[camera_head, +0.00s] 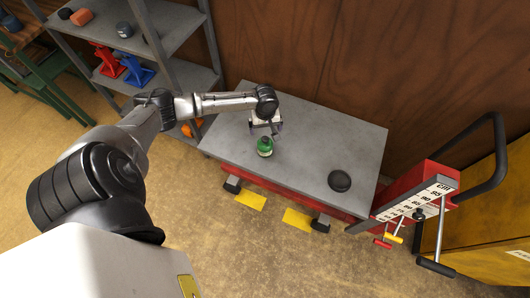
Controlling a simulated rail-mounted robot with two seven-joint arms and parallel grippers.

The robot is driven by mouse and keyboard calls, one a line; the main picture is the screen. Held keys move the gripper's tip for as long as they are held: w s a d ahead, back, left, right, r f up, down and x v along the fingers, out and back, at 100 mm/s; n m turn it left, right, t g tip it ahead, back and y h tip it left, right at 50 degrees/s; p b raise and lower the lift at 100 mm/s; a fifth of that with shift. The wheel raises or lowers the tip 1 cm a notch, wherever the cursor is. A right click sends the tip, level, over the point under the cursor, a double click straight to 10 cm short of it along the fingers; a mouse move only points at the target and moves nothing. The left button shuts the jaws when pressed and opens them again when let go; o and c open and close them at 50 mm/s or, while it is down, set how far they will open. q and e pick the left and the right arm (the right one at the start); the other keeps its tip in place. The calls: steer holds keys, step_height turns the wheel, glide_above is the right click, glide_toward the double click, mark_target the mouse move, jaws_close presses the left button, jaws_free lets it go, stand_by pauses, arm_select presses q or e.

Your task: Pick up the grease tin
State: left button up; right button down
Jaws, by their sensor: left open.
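My left gripper (272,130) is open above the back left part of the grey lift table (300,178). A small green container with a pale label (265,148) stands just in front of and below its fingers. I cannot tell whether they touch it. A round, flat black object (339,181) lies at the table's front right, apart from the gripper. No readable label shows which of these is the grease tin. My right gripper is not in view.
A metal shelf (165,22) at the upper left holds red and blue stands (108,62) and small containers. A red post with a scale (415,190) and a black handle rises at the table's right. The table's middle is clear.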

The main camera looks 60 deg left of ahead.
mark_target(264, 138)
arm_select(q)
steer(key=shift+w+a+f+n+b, duration=0.15)
steer(key=shift+a+f+n+b, duration=0.25)
steer(key=shift+a+f, duration=0.4)
step_height(264, 138, down, 7)
steer(key=shift+d+f+b, duration=0.1)
steer(key=shift+b, duration=0.9)
steer(key=shift+d+f+b, duration=0.15)
steer(key=shift+f+b, duration=1)
steer(key=shift+f, duration=1.5)
steer(key=shift+r, duration=0.1)
steer(key=c, duration=1.2)
